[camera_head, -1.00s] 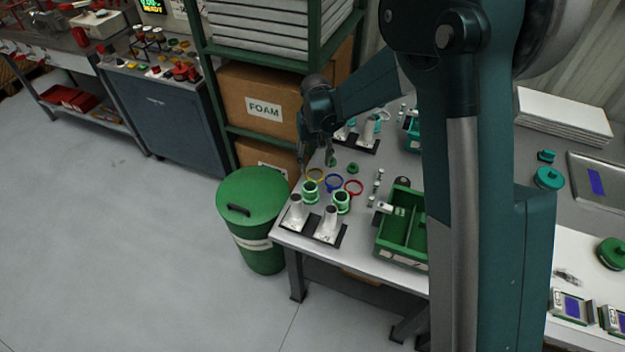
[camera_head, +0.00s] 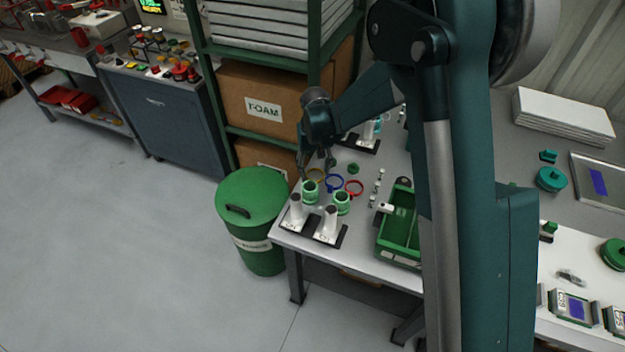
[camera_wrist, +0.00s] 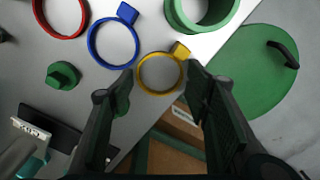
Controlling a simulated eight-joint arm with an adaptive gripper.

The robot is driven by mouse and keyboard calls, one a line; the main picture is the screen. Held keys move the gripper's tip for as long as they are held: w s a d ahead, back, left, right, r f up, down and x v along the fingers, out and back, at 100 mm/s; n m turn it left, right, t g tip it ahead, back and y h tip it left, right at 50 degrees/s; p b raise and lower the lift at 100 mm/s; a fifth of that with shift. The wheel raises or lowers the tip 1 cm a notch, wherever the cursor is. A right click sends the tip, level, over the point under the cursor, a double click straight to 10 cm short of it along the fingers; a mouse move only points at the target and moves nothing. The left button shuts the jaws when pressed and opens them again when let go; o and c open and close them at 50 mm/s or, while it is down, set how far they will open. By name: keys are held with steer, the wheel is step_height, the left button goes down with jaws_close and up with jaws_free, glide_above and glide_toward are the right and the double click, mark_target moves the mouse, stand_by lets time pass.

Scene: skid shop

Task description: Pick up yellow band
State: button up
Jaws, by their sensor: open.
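The yellow band (camera_wrist: 141,81) is a thin ring with a small square tab, lying on the grey table near its edge. In the head view the yellow band (camera_head: 311,177) shows only in part, behind my gripper. My gripper (camera_wrist: 166,84) is open in the wrist view, with one finger to each side of the band's lower part and nothing held. In the head view my gripper (camera_head: 317,171) points down at the band. I cannot tell whether the fingertips touch the band or the table.
A blue band (camera_wrist: 91,42) and a red band (camera_wrist: 42,25) lie beside the yellow one. A green cylinder (camera_wrist: 176,20) stands close by, with a green knob (camera_wrist: 62,75) to the left. A green bin (camera_head: 252,200) stands off the table edge. A green tray (camera_head: 397,262) is at the right.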

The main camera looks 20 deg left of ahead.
steer(key=shift+c, duration=0.7)
steer(key=c, duration=0.3)
steer(key=shift+r, duration=0.1)
steer(key=shift+r+p, duration=1.2)
steer(key=shift+r, duration=3.7)
